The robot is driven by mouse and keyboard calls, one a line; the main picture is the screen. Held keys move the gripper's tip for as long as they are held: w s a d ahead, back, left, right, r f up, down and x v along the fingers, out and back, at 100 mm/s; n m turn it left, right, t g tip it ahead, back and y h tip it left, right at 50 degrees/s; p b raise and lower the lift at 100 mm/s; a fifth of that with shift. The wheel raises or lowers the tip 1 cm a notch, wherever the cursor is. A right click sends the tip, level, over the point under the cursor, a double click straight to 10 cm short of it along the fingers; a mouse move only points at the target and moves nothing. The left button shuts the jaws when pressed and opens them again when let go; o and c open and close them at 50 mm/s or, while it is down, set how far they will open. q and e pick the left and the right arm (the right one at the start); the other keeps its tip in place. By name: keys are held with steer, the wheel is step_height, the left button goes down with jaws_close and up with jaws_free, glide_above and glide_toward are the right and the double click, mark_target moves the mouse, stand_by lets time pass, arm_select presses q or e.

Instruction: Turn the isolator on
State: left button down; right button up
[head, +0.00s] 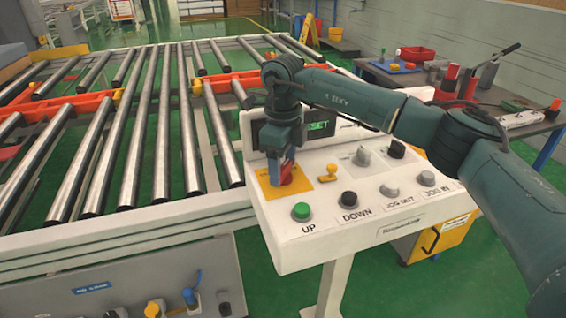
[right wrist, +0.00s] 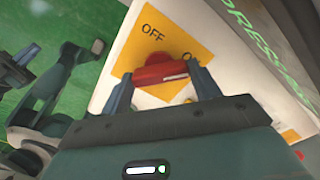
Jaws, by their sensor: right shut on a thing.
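The isolator is a red rotary handle (head: 287,174) on a yellow plate (head: 265,184) at the left end of the white control panel (head: 330,230). My right gripper (head: 281,165) reaches down over it from above. In the right wrist view, the fingers (right wrist: 160,75) are shut on the red handle (right wrist: 162,72), one at each end. The handle lies across the picture, slightly tilted. The yellow plate (right wrist: 150,45) shows the word OFF above the handle; a second label beside it is partly hidden. My left gripper does not show in the head view.
A green UP button (head: 301,211), a black DOWN button (head: 348,199) and other knobs sit close by on the panel. A display (head: 318,126) stands behind my gripper. The roller conveyor (head: 120,140) is to the left. A tool bench (head: 450,95) is at the back right.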

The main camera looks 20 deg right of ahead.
mark_target(283, 167)
steer(key=shift+m, duration=0.3)
steer(key=o, duration=1)
step_height(283, 167, up, 13)
steer(key=shift+r, duration=0.15)
stand_by(0.3)
